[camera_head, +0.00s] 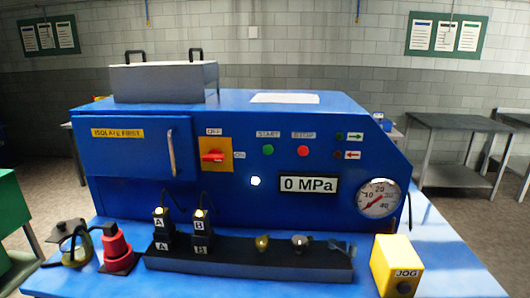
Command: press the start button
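The green start button (268,150) is on the blue front panel of the machine (240,108), under a START label (268,134). The red stop button (303,151) sits just to its right under a STOP label. Nothing covers the start button. To the left, a red rotary switch (213,156) on a yellow plate has its handle lying roughly level, with labels above and to the right. A round white lamp (255,181) below looks bright. The display (308,184) reads 0 MPa. Neither gripper shows.
A black rack (250,262) with plugs A and B and other small parts stands before the panel. A red device (117,248) is left of it; a yellow JOG box (397,266) is at right. A pressure gauge (379,198) and a handled door (135,150) are on the panel.

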